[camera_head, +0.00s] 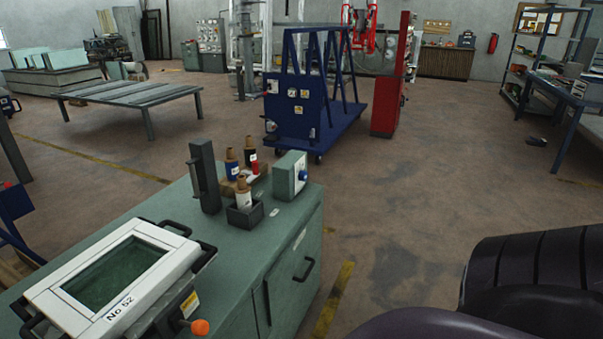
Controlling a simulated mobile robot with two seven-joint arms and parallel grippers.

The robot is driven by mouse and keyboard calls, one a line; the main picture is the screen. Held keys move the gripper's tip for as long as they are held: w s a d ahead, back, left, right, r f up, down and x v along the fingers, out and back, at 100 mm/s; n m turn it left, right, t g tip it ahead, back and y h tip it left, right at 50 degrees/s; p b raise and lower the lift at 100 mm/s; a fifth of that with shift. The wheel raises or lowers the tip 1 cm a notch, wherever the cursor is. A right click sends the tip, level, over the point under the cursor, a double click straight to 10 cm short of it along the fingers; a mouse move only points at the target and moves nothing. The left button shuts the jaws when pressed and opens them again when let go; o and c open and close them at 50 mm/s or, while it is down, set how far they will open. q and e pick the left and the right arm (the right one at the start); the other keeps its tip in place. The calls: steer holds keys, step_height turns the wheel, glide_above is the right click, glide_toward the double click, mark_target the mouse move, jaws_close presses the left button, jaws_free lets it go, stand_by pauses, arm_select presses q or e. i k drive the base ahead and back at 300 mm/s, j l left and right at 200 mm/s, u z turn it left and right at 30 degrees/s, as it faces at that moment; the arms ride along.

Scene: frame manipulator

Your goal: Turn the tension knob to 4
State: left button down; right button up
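A small pale green box (287,172) stands at the far right end of the green cabinet top. A round knob or dial with blue on it (302,176) is on its right face. Its markings are too small to read, so I cannot tell its setting. A white frame device (150,270) marked "No 52" lies at the near end of the cabinet. An orange ball-shaped handle (200,327) sticks out at its lower right. I cannot tell from any label which part is the tension knob. Neither of my grippers is in view.
The green cabinet (262,240) also carries a dark upright post (205,175), several bottles on a wooden block and a dark holder (245,212) with a bottle. Part of my arm fills the lower right. Floor right of the cabinet is clear. A blue cart (300,115) stands beyond.

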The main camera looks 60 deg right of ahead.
mark_target(303, 176)
steer(key=l+u, duration=0.2)
steer(key=l, duration=3)
